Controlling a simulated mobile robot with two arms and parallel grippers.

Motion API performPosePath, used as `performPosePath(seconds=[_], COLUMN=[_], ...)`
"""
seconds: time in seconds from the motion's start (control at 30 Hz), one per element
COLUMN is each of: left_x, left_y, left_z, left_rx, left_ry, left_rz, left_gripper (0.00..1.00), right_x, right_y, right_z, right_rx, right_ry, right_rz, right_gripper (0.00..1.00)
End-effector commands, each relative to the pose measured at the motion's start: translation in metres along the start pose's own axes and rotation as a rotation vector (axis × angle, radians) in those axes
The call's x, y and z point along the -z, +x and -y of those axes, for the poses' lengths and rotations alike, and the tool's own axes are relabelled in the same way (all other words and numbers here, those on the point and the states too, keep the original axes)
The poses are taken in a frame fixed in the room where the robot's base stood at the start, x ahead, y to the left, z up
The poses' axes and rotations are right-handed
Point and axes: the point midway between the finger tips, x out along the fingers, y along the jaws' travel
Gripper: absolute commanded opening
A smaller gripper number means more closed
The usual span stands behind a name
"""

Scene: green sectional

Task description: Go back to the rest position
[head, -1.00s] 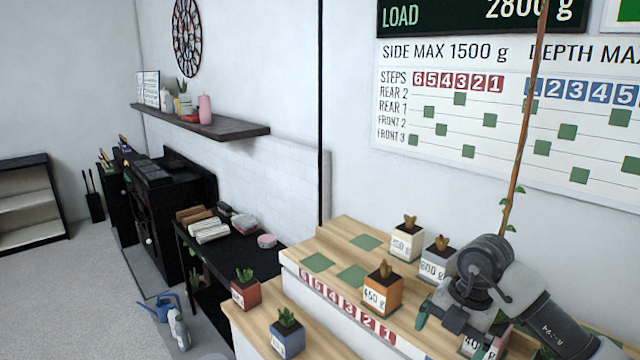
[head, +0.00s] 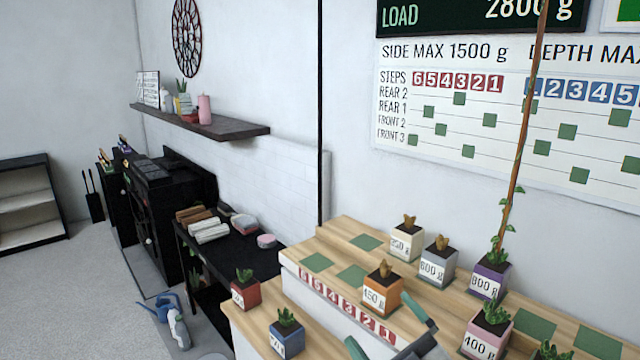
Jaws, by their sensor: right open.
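My right gripper (head: 392,338) shows at the bottom edge, low in front of the stepped wooden stand (head: 335,240). Its jaws are open with nothing between them, and most of it is cut off by the frame. It overlaps the stand's front in the picture, just below the orange 450 g pot (head: 382,294). I cannot tell whether it touches the stand. My left gripper is not in view.
The stand holds a cream pot (head: 406,244), a 600 g pot (head: 437,268), a purple 800 g pot (head: 489,282), a pink 400 g pot (head: 486,340), a red pot (head: 245,293) and a blue pot (head: 287,342). A black side table (head: 255,255) stands left; floor (head: 60,300) is open.

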Motion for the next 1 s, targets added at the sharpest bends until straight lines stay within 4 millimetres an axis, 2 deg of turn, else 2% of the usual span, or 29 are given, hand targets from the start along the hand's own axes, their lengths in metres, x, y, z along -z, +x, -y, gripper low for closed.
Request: performPosePath(seconds=[0.1, 0.17, 0.3, 0.37, 0.4, 0.5, 0.7, 0.9, 0.93, 1.0], left_x=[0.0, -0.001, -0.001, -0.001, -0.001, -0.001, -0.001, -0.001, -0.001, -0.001], left_y=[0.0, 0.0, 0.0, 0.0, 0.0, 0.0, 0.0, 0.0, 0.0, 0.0], left_z=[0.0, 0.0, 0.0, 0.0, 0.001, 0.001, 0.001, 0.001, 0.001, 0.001], left_rx=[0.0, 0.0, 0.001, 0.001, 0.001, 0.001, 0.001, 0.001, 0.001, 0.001], left_ry=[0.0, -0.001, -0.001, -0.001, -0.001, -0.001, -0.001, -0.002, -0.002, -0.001], left_rz=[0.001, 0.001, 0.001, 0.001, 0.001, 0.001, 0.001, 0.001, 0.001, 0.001], left_gripper=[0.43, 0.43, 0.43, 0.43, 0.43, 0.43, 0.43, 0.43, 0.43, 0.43], right_x=[-0.035, -0.054, -0.089, -0.096, -0.097, -0.094, -0.073, -0.04, -0.042, -0.06], right_y=[-0.04, -0.067, -0.143, -0.176, -0.196, -0.239, -0.3, -0.345, -0.348, -0.351], right_z=[-0.013, -0.014, 0.007, 0.021, 0.031, 0.055, 0.092, 0.121, 0.125, 0.135], right_rx=[-0.206, -0.278, -0.346, -0.335, -0.316, -0.252, -0.096, 0.086, 0.101, 0.099], right_ry=[0.126, 0.185, 0.327, 0.384, 0.416, 0.49, 0.606, 0.709, 0.714, 0.709], right_rz=[0.29, 0.459, 0.882, 1.053, 1.151, 1.358, 1.644, 1.846, 1.86, 1.862], right_gripper=[1.0, 1.0, 1.0, 1.0, 1.0, 1.0, 1.0, 1.0, 1.0, 1.0])
